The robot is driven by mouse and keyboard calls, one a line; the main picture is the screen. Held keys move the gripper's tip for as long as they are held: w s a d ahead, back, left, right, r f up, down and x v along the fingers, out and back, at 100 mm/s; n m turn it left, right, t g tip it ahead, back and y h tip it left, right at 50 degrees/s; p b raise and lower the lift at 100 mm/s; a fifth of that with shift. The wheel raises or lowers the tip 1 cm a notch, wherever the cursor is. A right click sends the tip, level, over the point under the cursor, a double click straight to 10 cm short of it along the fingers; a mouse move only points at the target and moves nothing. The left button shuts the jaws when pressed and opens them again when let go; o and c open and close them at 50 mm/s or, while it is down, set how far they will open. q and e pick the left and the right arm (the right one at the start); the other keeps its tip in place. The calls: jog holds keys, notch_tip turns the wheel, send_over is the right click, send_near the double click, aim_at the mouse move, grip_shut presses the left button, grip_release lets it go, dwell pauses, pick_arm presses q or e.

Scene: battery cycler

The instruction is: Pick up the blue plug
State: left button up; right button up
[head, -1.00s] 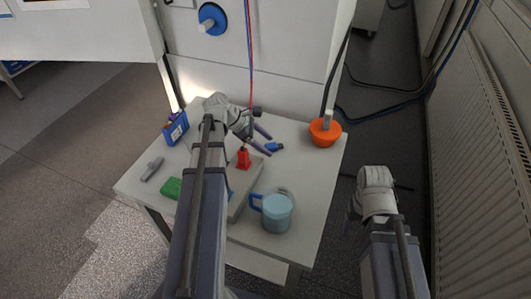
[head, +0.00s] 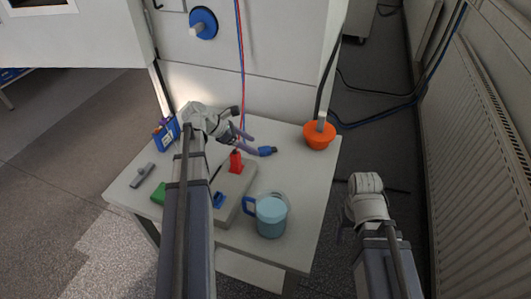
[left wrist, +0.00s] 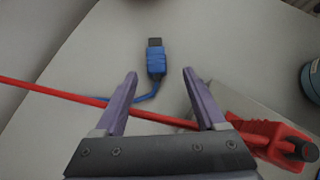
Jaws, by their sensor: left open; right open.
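The blue plug (head: 266,151) lies on the white table, just right of my left gripper's fingertips in the head view. In the left wrist view the blue plug (left wrist: 156,60) has a dark tip and lies ahead of the two fingers, a little left of the middle between them. Its blue cable curves back under the left finger. My left gripper (head: 250,144) is open and empty; in the wrist view its purple fingers (left wrist: 160,76) stand apart. My right gripper (head: 345,226) is off to the right, away from the table, its fingers barely visible.
A light-blue mug (head: 271,216), an orange bowl (head: 319,136), a blue box (head: 166,133) and a grey tool (head: 142,175) are on the table (head: 300,185).

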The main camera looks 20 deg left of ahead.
aim_at(260, 149)
pick_arm(q)
jog(key=b+x, duration=0.2)
jog(key=x, duration=0.1)
jog(key=a+b+x, duration=0.1)
jog(key=shift+w+d+f, duration=0.1)
jog(key=shift+d+f, duration=0.1)
jog(key=shift+f, duration=0.35)
jog(key=shift+w+d+f+b, duration=0.1)
jog(key=shift+w+d+b, duration=0.05)
jog(key=shift+b, duration=0.15)
jog(key=shift+c, duration=0.3)
grip_shut()
